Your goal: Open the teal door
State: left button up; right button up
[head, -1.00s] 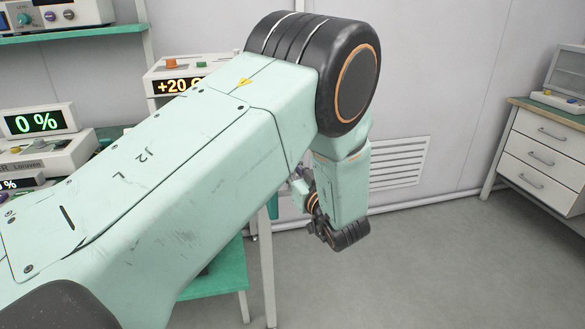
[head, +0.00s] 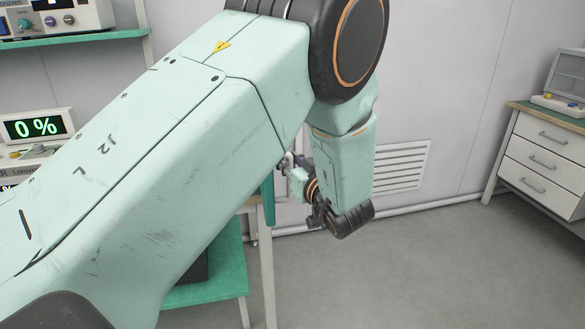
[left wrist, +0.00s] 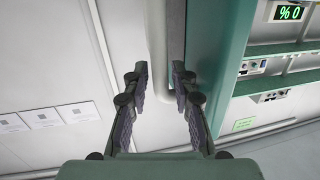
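A teal upright panel (left wrist: 214,65), which may be the teal door, stands right of my left gripper in the left wrist view. In the head view only a thin teal strip (head: 268,195) shows behind my arm. My left gripper (left wrist: 161,75) is open, with its two dark fingers apart. A pale upright bar (left wrist: 158,50) that bends at its end shows between and beyond the fingertips. I cannot tell whether it is a handle, or whether the fingers touch it. In the head view my arm hides most of the gripper. My right gripper is not in view.
Instruments with a green 0 % display (head: 38,127) stand at the left, and they show inverted in the left wrist view. A teal shelf (head: 80,37) is above them. A drawer cabinet (head: 540,150) stands at the right. The grey floor (head: 400,270) between is clear.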

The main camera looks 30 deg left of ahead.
pick_arm(q)
notch_tip(320, 180, up, 6)
jog(key=w, duration=0.1)
notch_tip(320, 180, down, 5)
jog(key=d+h, duration=0.1)
jog(key=h, duration=0.1)
jog(key=w+d+p, duration=0.1)
jog(key=d+p, duration=0.8)
jog(key=p, duration=0.2)
jog(key=shift+w+f+m, duration=0.15)
jog(key=shift+f+m, duration=0.05)
jog(key=shift+m, duration=0.2)
dwell(0.7)
